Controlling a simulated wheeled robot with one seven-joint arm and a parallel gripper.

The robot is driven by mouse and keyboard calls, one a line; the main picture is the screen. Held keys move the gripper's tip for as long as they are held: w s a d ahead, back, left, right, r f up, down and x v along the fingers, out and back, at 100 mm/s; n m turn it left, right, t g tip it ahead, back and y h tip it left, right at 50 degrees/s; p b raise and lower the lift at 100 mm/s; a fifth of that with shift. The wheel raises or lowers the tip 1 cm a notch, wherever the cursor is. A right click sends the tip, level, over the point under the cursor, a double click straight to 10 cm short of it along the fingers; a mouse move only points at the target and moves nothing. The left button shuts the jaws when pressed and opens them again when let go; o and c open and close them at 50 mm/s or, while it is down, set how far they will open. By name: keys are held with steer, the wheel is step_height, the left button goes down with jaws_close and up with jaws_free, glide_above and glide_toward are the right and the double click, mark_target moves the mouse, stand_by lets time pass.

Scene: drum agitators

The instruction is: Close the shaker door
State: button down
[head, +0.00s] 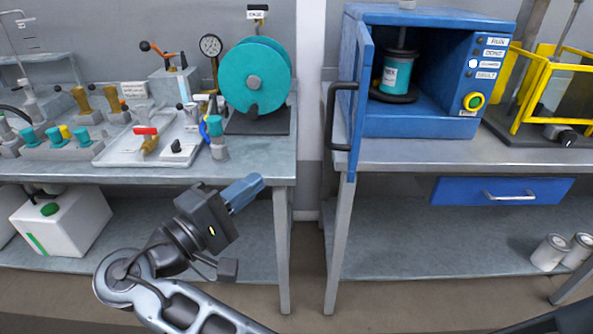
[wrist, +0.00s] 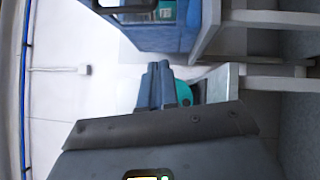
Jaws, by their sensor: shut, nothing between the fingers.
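The blue shaker (head: 420,125) stands on the right bench. Its blue door (head: 363,100) hangs open at the left side of the box, swung out toward me and seen nearly edge-on. A black bar handle (head: 332,115) sits on the door's left face. Inside the box a teal can (head: 396,75) is held on a dark round platform. My gripper (head: 247,192) is shut and empty, in front of the left bench's right end, left of and below the door and apart from it. In the wrist view, the fingers (wrist: 160,85) are together and the shaker (wrist: 165,25) shows at the top.
The left bench (head: 200,175) carries a teal reel (head: 255,78), a white tray (head: 140,150) and several fittings. A gap separates the two benches. A yellow-framed guard (head: 545,90) stands right of the shaker. A blue drawer (head: 500,191) hangs below the right bench.

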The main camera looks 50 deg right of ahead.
steer(key=s+d+r+p, duration=0.1)
steer(key=d, duration=0.4)
steer(key=s+d+r+p, duration=0.1)
steer(key=s+d+p, duration=0.1)
steer(key=d, duration=0.4)
steer(key=shift+s+d+r+m+g, duration=0.3)
steer(key=shift+r, duration=0.1)
steer(key=shift+s, duration=0.15)
